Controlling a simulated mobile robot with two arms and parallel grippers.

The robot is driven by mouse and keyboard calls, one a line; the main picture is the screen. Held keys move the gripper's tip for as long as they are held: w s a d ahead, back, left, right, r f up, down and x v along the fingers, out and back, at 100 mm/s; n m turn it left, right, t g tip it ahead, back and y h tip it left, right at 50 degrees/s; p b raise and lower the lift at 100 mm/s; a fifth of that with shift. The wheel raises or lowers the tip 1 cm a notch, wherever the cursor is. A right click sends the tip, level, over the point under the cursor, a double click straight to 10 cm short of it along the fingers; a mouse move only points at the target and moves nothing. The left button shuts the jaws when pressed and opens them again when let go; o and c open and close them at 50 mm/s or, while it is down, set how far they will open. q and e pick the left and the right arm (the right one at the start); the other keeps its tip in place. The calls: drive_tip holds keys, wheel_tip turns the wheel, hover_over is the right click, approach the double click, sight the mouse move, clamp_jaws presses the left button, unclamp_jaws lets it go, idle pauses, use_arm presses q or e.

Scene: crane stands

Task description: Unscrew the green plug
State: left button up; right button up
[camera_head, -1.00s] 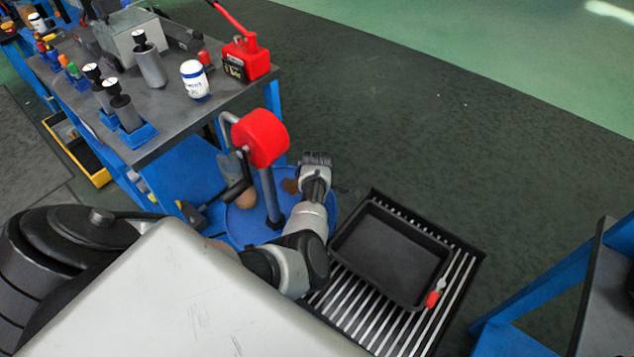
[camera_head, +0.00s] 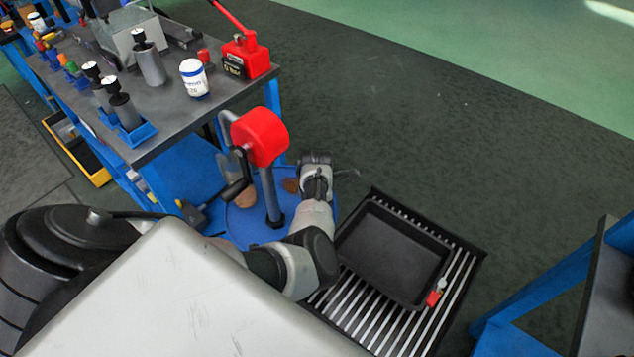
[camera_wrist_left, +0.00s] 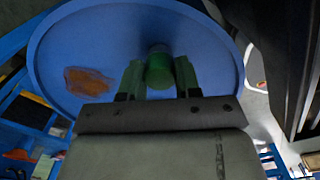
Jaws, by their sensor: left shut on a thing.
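The green plug (camera_wrist_left: 160,68) shows in the left wrist view, against a round blue surface (camera_wrist_left: 100,35) with a brown patch. My left gripper (camera_wrist_left: 159,77) has one finger on each side of the plug and is shut on it. In the head view my left gripper (camera_head: 317,162) is beside the blue round top (camera_head: 245,225) under the red reel (camera_head: 260,137). The plug is hidden there by my wrist. Whether its thread is loose cannot be told. My right gripper is not in view.
A workbench (camera_head: 180,110) with bottles, tools and a red jack (camera_head: 245,55) stands at the upper left. A black tray (camera_head: 392,255) sits on a slatted grate (camera_head: 460,275) right of my arm. A crank handle (camera_head: 235,188) hangs near the reel. Open floor lies beyond.

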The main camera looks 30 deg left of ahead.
use_arm(q)
drive_tip(key=n, duration=0.3)
drive_tip(key=shift+r, duration=0.15)
drive_tip(key=n+b, duration=0.1)
drive_tip(key=n, duration=0.2)
drive_tip(key=shift+w, duration=0.1)
drive_tip(key=shift+a+n, duration=0.1)
drive_tip(key=shift+n, duration=1.1)
drive_tip(key=n+b, duration=0.1)
drive_tip(key=n, duration=0.1)
drive_tip(key=shift+n, duration=0.4)
drive_tip(key=shift+n+b, duration=0.35)
drive_tip(key=shift+n, duration=0.75)
